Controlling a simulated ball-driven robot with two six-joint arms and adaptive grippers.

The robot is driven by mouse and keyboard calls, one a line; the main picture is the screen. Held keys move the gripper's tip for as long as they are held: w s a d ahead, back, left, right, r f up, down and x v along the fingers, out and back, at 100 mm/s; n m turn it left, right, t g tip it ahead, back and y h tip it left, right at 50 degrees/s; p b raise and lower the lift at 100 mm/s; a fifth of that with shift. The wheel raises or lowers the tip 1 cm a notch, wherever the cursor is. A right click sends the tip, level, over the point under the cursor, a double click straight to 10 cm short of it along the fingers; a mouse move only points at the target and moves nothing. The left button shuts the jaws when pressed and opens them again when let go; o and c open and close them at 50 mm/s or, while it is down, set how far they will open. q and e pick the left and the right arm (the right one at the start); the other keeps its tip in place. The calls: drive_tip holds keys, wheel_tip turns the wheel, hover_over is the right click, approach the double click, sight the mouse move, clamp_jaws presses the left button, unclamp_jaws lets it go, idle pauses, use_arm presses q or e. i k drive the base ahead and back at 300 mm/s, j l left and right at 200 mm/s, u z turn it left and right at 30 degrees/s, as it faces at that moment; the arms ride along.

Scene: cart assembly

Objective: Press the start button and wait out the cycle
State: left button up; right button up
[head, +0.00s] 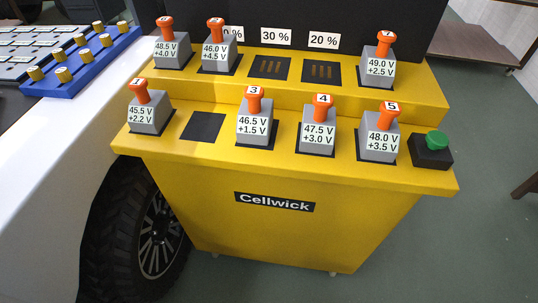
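The green start button (436,139) sits on a black box (431,154) at the right end of the lower shelf of the yellow Cellwick cart (290,240). Grey battery blocks with orange numbered handles stand on black pads. On the lower shelf are block 1 (148,118), block 3 (253,127), block 4 (318,137) and block 5 (379,143). The upper shelf holds a 48.5 V block (170,52), a 46.0 V block (217,54) and block 7 (380,75). Neither gripper shows in the head view.
One lower pad (203,127) is bare. Two upper slots, at the 30 % label (276,37) and the 20 % label (323,41), are empty. A blue tray (90,75) with brass knobs lies at the left. A black tyre (135,235) stands beside the cart. Floor is open at right.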

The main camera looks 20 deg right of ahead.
sight(436, 140)
drive_tip(key=z, duration=1.9)
drive_tip(key=k+j+z, duration=0.15)
drive_tip(key=j+z, duration=0.15)
drive_tip(key=z, duration=0.2)
drive_tip(key=k+j+z, duration=0.2)
drive_tip(key=z, duration=0.25)
